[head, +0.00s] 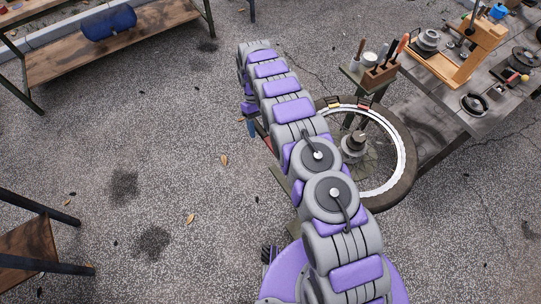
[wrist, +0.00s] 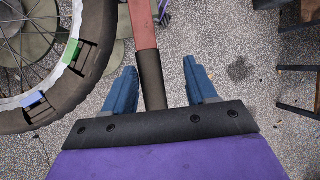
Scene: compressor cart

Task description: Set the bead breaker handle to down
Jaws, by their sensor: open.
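The bead breaker handle is a red bar with a black grip (wrist: 151,82), running from the top of the wrist view down between my fingers. My gripper (wrist: 161,68) is open, one blue finger on each side of the grip, with the left finger nearer to it. I see no contact, and the depth gap is unclear. The grip's end is hidden behind my gripper's dark plate. In the head view my arm hides most of the handle; a blue fingertip (head: 251,128) and a small red piece of the handle (head: 268,144) show beside the arm.
A spoked wheel with a black tire (head: 404,185) lies on the stand right of my arm. A workbench (head: 440,112) with tools is at the upper right. A wooden shelf (head: 75,62) is at the upper left, another (head: 25,250) at the lower left. Open ground lies between.

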